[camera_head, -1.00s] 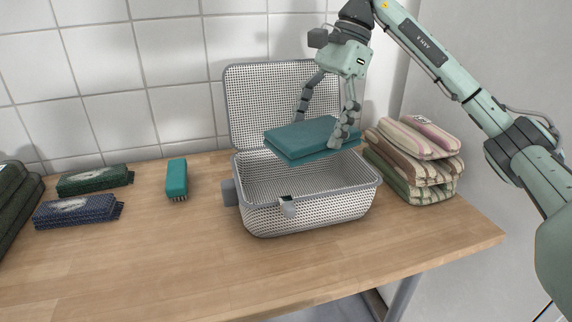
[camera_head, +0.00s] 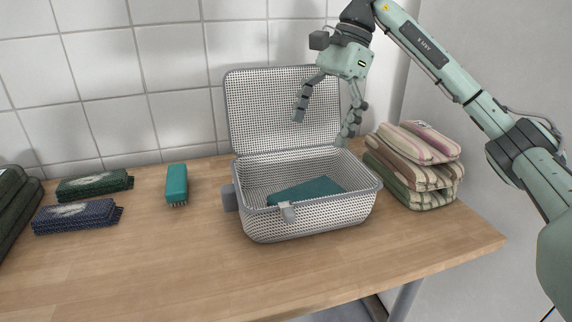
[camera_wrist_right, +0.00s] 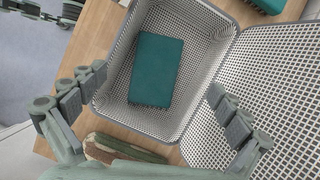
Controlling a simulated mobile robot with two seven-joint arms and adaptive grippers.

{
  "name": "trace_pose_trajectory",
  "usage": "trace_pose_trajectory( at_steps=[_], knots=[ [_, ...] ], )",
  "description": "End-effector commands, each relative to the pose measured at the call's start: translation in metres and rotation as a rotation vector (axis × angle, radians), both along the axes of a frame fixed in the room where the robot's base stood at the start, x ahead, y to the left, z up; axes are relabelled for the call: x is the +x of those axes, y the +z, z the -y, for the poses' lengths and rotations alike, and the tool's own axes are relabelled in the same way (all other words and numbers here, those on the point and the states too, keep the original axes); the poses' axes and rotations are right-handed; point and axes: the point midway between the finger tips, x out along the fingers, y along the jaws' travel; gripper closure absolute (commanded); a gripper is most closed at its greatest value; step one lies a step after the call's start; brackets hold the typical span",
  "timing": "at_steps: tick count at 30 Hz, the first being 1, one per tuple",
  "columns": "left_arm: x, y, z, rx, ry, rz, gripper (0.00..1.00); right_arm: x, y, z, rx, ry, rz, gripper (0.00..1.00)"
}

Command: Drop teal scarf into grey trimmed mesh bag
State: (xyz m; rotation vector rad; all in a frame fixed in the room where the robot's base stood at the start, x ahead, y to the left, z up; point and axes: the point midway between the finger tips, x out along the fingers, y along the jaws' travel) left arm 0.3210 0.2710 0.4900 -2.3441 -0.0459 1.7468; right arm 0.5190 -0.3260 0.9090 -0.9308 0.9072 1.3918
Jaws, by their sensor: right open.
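The teal scarf (camera_head: 306,191) is a folded flat bundle lying inside the grey trimmed mesh bag (camera_head: 310,215), which stands open with its lid upright at the back. In the right wrist view the scarf (camera_wrist_right: 156,70) lies on the floor of the bag (camera_wrist_right: 190,126), clear of my fingers. The bag's front wall hides part of the scarf in the head view. My right gripper (camera_head: 324,122) is open and empty above the bag's back right part, in front of the lid.
A striped stack of folded cloths (camera_head: 415,165) stands close to the bag's right. The front of the wooden table (camera_head: 180,270) is clear.

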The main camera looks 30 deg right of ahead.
Motion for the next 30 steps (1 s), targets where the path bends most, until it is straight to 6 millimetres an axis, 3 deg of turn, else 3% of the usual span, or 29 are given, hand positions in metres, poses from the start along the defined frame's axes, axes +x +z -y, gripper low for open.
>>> trace_pose_trajectory(
  at_steps=[18, 30],
  knots=[
    [0.000, 0.000, 0.000, 0.000, 0.000, 0.001, 0.42, 0.001, 0.081, 0.033, 0.000, -0.003, 0.005, 0.00],
    [0.000, 0.000, 0.000, 0.000, 0.000, 0.000, 0.42, 0.001, 0.104, 0.043, 0.001, 0.000, 0.001, 0.00]
  ],
)
